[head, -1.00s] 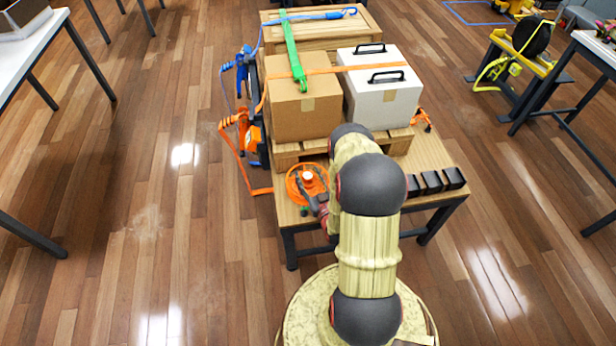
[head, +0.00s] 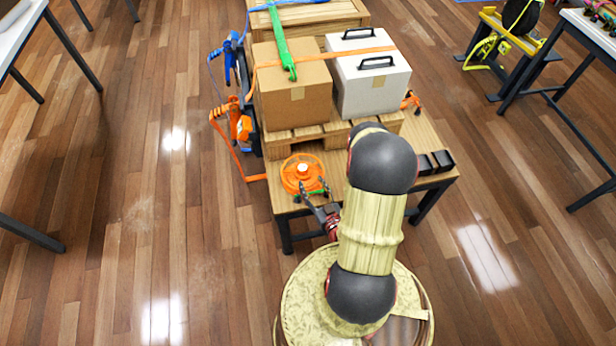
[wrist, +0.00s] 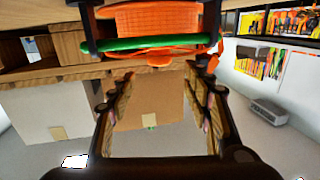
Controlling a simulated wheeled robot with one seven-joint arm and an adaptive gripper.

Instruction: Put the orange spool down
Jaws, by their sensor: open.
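The orange spool (head: 300,176) lies flat on the front left part of the wooden table (head: 350,190), with a pale centre. My gripper (head: 316,190) is open at the spool's near side, its fingers spread and empty. In the wrist view the orange spool (wrist: 155,20) shows at the top, beyond the open fingers of my gripper (wrist: 155,65). A green strip (wrist: 140,43) crosses in front of the spool there. Whether a finger still touches the spool's edge I cannot tell.
A cardboard box (head: 290,90) and a white box (head: 368,80) stand on a wooden pallet behind the spool, under orange and green straps. Dark blocks (head: 441,160) sit at the table's right. An orange ratchet strap (head: 240,128) hangs off the left side.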

